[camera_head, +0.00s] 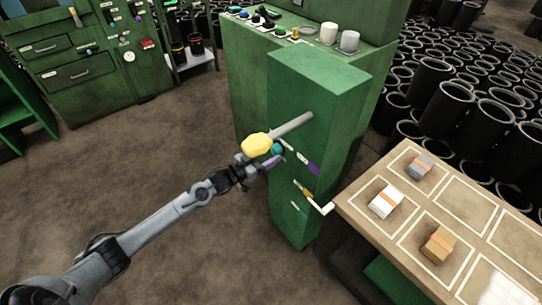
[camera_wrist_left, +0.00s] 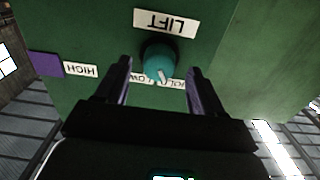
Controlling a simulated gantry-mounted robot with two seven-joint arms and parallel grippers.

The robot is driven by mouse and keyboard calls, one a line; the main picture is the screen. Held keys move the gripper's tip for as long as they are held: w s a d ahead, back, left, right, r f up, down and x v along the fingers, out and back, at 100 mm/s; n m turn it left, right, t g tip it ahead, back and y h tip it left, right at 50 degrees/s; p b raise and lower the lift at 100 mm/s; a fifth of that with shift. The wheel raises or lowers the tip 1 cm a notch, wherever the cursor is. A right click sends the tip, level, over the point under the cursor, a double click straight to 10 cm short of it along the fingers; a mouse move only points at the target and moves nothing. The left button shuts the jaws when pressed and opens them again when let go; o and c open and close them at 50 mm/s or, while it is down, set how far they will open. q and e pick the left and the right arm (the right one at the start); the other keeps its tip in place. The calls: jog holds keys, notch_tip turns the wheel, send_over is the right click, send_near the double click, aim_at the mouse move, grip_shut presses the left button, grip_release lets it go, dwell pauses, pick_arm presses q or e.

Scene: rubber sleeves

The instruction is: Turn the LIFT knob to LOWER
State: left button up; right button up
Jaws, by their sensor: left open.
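The LIFT knob (camera_wrist_left: 157,58) is round and teal. It sits on the green machine face under an upside-down LIFT label (camera_wrist_left: 165,22) in the left wrist view. A small white mark on the knob points down in that view, toward the partly hidden labels at its lower edge. In the head view the knob (camera_head: 277,149) shows just beside the gripper. My left gripper (camera_wrist_left: 157,88) is open, with one finger on each side of the knob and a gap to each; it also shows in the head view (camera_head: 266,160). My right gripper is out of view.
A grey bar with a yellow end (camera_head: 257,145) juts from the green cabinet (camera_head: 315,90) close above my gripper. A white-tipped lever (camera_head: 327,209) sticks out lower down. A table (camera_head: 410,240) with small boxes stands at right. The floor at left is clear.

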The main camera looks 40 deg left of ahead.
pick_arm(q)
jog(key=shift+x, duration=0.9)
jog(key=c, duration=1.1)
jog(key=shift+o, duration=0.2)
